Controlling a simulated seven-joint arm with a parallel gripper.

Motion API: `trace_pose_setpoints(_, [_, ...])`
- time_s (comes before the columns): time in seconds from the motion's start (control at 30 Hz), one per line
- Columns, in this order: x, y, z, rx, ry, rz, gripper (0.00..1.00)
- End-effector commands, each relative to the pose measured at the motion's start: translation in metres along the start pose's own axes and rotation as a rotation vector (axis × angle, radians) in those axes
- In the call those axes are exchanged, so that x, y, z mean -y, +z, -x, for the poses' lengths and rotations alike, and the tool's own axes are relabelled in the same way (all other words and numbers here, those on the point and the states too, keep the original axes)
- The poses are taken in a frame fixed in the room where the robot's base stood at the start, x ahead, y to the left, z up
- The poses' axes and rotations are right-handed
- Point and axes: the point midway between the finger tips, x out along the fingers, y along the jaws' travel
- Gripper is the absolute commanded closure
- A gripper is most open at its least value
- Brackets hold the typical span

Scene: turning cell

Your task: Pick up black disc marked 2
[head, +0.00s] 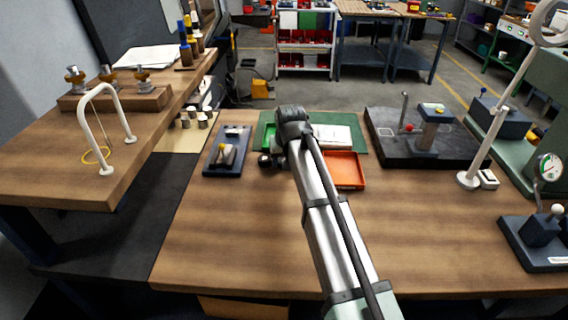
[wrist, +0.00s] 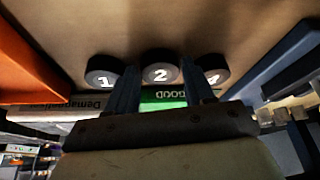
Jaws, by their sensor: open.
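The black disc marked 2 (wrist: 161,72) shows in the wrist view, with its white number facing the camera. My gripper (wrist: 160,67) is open, and its two blue-grey fingers appear on either side of this disc. I cannot tell whether they touch it or how far they reach around it. The disc marked 1 (wrist: 104,71) is to the left, close to the left finger. The disc marked 4 (wrist: 212,74) is to the right, partly hidden by the right finger. In the head view my arm hides the fingers and most of this area.
An orange tray (head: 345,169) lies right of my arm in the head view. A green tray (head: 267,131) and a green mat (head: 359,138) lie behind. A dark blue fixture (head: 224,161) stands to the left. The front of the wooden bench (head: 235,235) is clear.

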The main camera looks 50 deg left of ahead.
Motion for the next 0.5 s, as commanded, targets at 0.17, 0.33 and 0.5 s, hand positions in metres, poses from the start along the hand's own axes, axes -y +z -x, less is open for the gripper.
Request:
trace_pose_setpoints(0.17, [-0.0001,-0.0001,0.0005,-0.001,0.000,0.000,0.50])
trace_pose_setpoints(0.33, [-0.0001,-0.0001,0.0006,-0.001,0.000,0.000,0.67])
trace_pose_setpoints(0.5, [-0.0001,0.0000,0.0007,-0.001,0.000,0.000,0.83])
